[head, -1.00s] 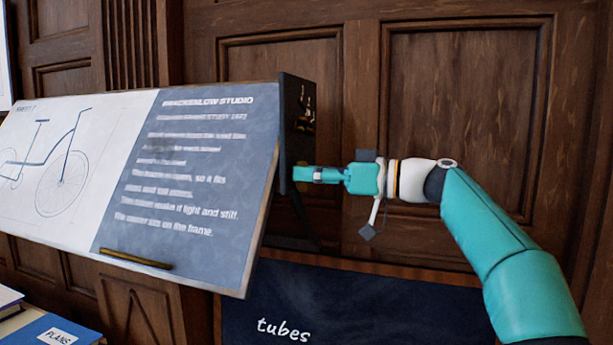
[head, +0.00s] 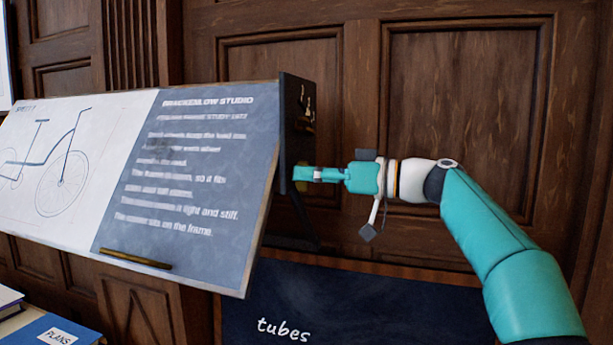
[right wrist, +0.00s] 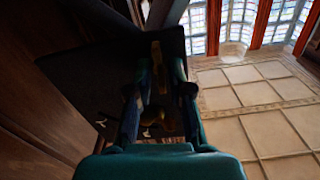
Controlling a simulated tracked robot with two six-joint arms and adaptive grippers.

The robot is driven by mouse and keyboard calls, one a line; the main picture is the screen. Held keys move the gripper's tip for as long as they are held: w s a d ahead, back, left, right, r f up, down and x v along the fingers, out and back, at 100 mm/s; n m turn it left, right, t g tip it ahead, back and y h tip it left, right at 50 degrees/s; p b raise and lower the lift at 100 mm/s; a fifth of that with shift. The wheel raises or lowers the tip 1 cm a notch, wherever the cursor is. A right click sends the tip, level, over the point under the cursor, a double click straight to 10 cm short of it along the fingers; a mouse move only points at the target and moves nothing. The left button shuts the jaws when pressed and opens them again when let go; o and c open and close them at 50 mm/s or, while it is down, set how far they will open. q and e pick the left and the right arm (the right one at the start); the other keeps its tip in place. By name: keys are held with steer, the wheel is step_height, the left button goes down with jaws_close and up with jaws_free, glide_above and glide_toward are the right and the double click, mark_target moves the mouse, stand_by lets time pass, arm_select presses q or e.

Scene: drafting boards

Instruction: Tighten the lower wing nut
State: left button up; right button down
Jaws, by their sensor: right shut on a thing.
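The tilted drafting board (head: 190,185) has a dark side plate (head: 291,105) on its right edge. The upper brass wing nut (head: 305,124) sits high on that plate. My right gripper (head: 304,174) reaches in from the right and is shut on the lower wing nut (head: 302,187), whose brass shows just below the fingertips. The fingers cover most of this nut. In the right wrist view, brass parts (right wrist: 157,55) show between the two fingers; I cannot tell clearly which part is which nut there. My left gripper is out of view.
A dark panel marked "tubes" (head: 350,305) stands below my right arm. Books (head: 45,330) lie at the lower left. A brass ledge (head: 135,259) runs along the board's lower edge.

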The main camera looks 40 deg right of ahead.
steer(key=shift+f, duration=0.2)
stand_by(0.3)
steer(key=c, duration=1.1)
jaws_free()
steer(key=shift+o, duration=0.2)
steer(key=shift+r, duration=0.15)
steer(key=v, duration=1.2)
steer(key=shift+w, duration=0.1)
steer(key=shift+c, duration=0.3)
